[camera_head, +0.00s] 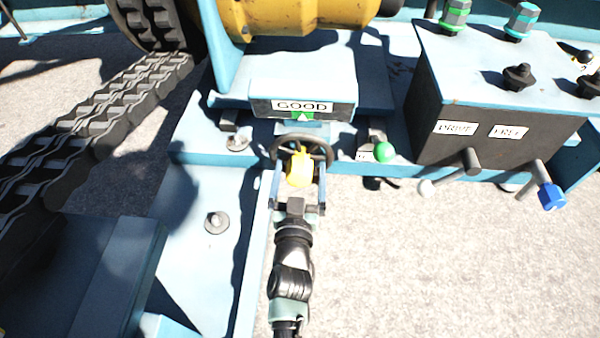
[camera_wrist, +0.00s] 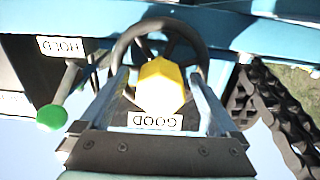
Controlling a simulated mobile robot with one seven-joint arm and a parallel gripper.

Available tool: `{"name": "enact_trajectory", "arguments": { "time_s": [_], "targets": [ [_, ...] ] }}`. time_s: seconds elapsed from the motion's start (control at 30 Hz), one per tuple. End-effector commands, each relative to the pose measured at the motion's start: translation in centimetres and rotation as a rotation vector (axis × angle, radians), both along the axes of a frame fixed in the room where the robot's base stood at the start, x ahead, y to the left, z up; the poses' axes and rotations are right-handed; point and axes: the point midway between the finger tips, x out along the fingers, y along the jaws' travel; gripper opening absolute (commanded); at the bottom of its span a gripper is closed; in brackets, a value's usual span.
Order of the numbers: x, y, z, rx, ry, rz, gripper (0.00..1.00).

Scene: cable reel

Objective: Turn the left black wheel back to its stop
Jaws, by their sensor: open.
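A black spoked wheel (camera_head: 328,149) stands below the GOOD sign (camera_head: 302,106), with a yellow faceted knob (camera_head: 299,170) in front of it. In the wrist view the wheel rim (camera_wrist: 124,47) arches behind the yellow knob (camera_wrist: 160,87). My gripper (camera_head: 299,180) is open, one finger on either side of the knob, with gaps showing. Fingertip contact with the wheel cannot be told. Two smaller black knobs sit on the dark control box, a left one (camera_head: 518,76) and a right one (camera_head: 589,84) near the picture edge. My gripper is well left of them.
A green-ball lever (camera_head: 384,152) stands just right of the wheel. The control box (camera_head: 435,120) has levers with white (camera_head: 426,188) and blue (camera_head: 552,196) ends. A heavy black chain (camera_head: 100,100) runs at the left. Concrete ground (camera_head: 430,270) lies open at lower right.

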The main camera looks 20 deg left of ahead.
Motion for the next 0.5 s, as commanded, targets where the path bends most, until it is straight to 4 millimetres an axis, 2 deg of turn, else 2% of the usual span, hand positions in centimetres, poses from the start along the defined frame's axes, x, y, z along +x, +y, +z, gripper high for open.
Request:
{"name": "enact_trajectory", "arguments": {
  "time_s": [0.13, 0.5],
  "targets": [
    [-0.02, 0.00, -0.01, 0.000, 0.001, 0.000, 0.97],
    [-0.05, -0.01, -0.03, 0.000, 0.001, 0.000, 0.30]
  ]
}}
